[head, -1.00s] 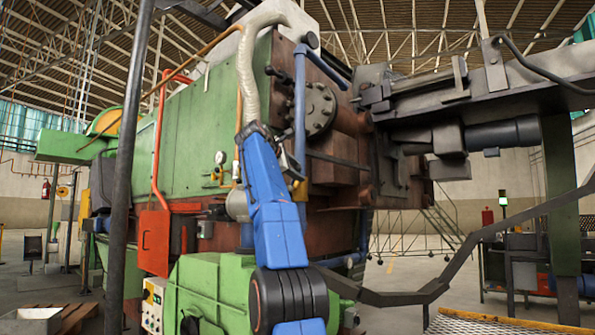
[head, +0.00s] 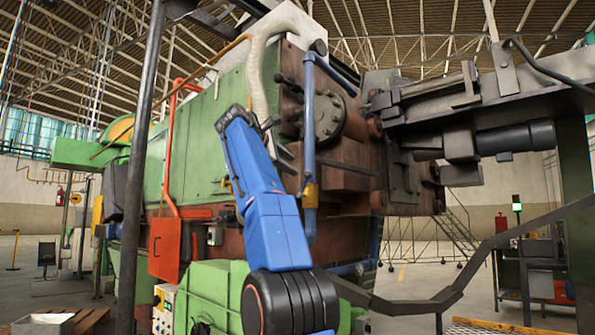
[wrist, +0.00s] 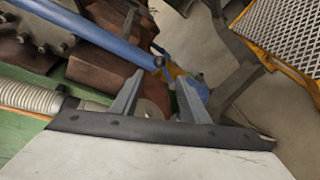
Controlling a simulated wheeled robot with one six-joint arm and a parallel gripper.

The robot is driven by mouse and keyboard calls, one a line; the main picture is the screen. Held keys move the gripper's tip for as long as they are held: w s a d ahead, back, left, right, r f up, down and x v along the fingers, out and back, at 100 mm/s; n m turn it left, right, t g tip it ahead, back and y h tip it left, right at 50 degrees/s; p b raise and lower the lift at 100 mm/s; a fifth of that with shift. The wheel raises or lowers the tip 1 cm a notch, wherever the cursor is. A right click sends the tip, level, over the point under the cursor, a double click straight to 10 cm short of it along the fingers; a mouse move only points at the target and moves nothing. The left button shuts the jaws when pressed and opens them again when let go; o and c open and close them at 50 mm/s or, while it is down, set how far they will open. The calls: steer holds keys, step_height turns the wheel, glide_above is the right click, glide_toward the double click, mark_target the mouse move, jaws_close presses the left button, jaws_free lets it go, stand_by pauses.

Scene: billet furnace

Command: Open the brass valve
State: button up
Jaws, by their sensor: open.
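A brass-yellow valve body (head: 311,195) sits low on the vertical blue pipe (head: 310,110) at the front of the green furnace. In the wrist view, a small yellow part (wrist: 176,71), probably the same valve, shows beyond my fingertips, beside a blue part. Its handle cannot be made out clearly. My gripper (wrist: 160,80) is open in the wrist view, with its two grey fingers apart and nothing gripped. In the head view my blue arm stands just left of the valve and mostly hides the gripper.
A pale corrugated hose (head: 258,75) hangs behind my arm. A round bolted flange (head: 328,117) is beside the blue pipe. A dark post (head: 137,170) stands at left, and a dark bent rail (head: 470,255) crosses at right. Open floor lies beyond the rail.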

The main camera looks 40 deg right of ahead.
steer(key=shift+v, duration=2.65)
steer(key=shift+c, duration=0.2)
